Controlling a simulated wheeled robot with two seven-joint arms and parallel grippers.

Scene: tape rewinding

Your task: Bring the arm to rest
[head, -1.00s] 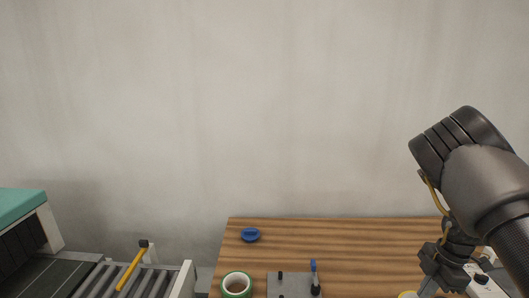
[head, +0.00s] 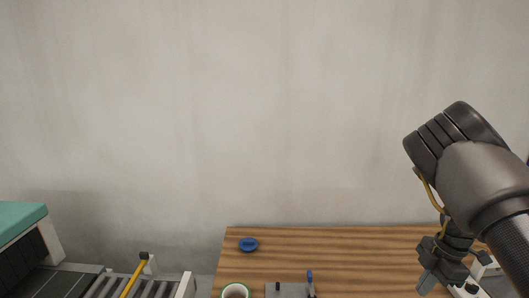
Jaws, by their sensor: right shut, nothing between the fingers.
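My right arm comes in from the right edge, its elbow raised and its forearm hanging down. My right gripper (head: 428,284) is at the lower right, over the right part of the wooden table (head: 345,245). It is shut and empty, pointing down and left. A roll of tape with a green rim (head: 236,288) is at the bottom edge, partly cut off. A blue round piece (head: 248,244) lies on the table's back left. A grey plate (head: 285,290) with a blue-tipped upright part (head: 310,280) is at the bottom edge. My left gripper is not in view.
A roller conveyor (head: 100,286) with a yellow-handled tool (head: 134,276) is at the lower left, beside a teal-topped machine (head: 22,218). A white device (head: 484,266) stands right of my gripper. The table's back middle is clear. A plain wall is behind.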

